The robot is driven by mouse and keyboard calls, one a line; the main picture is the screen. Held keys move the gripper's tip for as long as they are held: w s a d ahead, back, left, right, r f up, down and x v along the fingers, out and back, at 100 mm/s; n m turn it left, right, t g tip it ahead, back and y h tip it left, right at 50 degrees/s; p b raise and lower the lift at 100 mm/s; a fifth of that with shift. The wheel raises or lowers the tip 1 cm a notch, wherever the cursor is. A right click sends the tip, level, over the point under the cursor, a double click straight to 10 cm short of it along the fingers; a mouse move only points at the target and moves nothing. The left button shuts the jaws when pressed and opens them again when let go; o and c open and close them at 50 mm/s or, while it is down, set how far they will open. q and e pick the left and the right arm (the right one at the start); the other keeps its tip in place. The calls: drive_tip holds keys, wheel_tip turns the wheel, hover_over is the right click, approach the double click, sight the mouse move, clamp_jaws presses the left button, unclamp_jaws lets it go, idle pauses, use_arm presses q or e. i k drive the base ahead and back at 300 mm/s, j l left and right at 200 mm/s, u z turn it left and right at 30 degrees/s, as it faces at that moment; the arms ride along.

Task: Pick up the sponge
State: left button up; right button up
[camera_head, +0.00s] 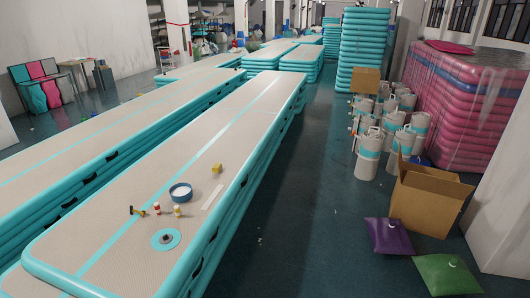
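A small yellow block (217,169), which looks like the sponge, lies on the pale top of the near inflatable track (120,245). It sits behind and to the right of a round white and blue container (180,193). Nothing touches or covers it. Neither of my grippers is in view.
A yellow and black tool (138,211), two small bottles (156,208) (177,211), a teal disc (166,240) and a white strip (213,197) lie nearby on the track. On the floor at right are an open cardboard box (420,205), cushions (388,236) and several canisters (368,160).

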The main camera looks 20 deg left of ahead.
sight(217, 167)
drive_tip(key=i+j+u, duration=0.45)
drive_tip(key=i+u, duration=0.15)
drive_tip(key=i, duration=0.15)
drive_tip(key=i+j+u, duration=0.1)
drive_tip(key=i+u, duration=0.2)
drive_tip(key=i+j, duration=0.1)
drive_tip(key=i, duration=0.45)
drive_tip(key=i+j+z, duration=0.15)
drive_tip(key=i, duration=0.35)
drive_tip(key=i+j, duration=0.15)
drive_tip(key=i, duration=0.4)
drive_tip(key=i+j+z, duration=0.15)
drive_tip(key=i, duration=0.4)
drive_tip(key=i+j, duration=0.3)
drive_tip(key=i, duration=0.2)
drive_tip(key=i+j+z, duration=0.25)
drive_tip(key=i+z, duration=0.15)
drive_tip(key=i+j+z, duration=0.75)
